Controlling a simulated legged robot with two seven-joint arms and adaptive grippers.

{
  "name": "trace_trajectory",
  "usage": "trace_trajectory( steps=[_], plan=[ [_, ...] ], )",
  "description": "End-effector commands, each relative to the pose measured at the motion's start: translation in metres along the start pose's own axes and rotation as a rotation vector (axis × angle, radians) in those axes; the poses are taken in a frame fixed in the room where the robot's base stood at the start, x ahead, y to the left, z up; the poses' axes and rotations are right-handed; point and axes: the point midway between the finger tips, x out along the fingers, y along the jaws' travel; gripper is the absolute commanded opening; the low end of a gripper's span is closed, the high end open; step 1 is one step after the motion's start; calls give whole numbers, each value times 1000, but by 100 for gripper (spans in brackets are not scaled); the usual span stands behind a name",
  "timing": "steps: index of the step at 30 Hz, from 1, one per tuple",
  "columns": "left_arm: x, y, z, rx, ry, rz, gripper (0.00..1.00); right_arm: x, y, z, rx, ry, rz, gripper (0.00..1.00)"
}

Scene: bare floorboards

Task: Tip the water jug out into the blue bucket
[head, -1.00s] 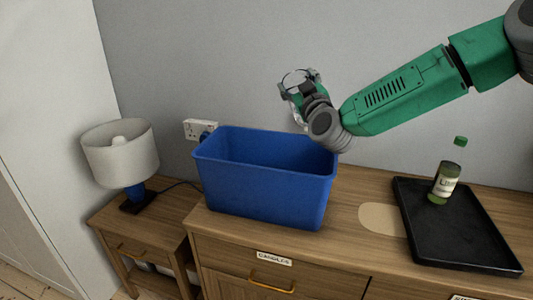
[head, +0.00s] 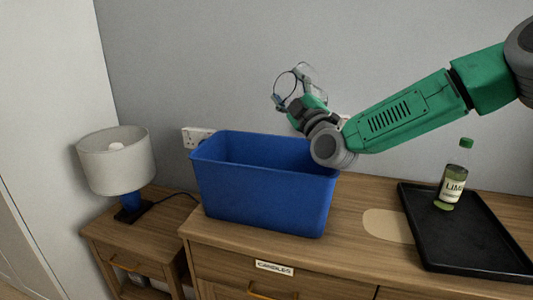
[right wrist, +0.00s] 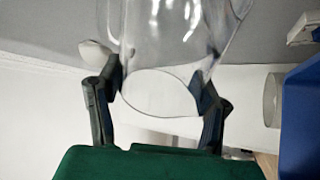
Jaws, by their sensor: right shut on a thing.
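The water jug (head: 315,74) is clear glass, held in the air above the back of the blue bucket, looking tilted in the head view. My right gripper (head: 297,100) is shut on it. In the right wrist view the jug (right wrist: 165,40) sits between the two dark fingers (right wrist: 158,90), one on each side. I cannot make out water in it or a stream. The blue bucket (head: 262,195) stands upright on the wooden dresser, below the gripper. Part of its far rim is behind my wrist. My left gripper is not in view.
A black tray (head: 465,245) with a green-capped lime bottle (head: 454,185) lies to the right on the dresser (head: 350,245). A pale oval patch (head: 388,225) is between tray and bucket. A lamp (head: 118,160) stands on a lower side table at left. The wall is close behind.

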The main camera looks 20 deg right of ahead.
Motion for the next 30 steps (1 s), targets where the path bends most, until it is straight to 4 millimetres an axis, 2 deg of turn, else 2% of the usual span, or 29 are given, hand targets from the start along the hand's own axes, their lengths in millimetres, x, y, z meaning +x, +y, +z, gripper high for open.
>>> trace_trajectory(
  steps=[30],
  plan=[
    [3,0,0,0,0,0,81,1,1,-11,-158,82,3,8]
  ],
)
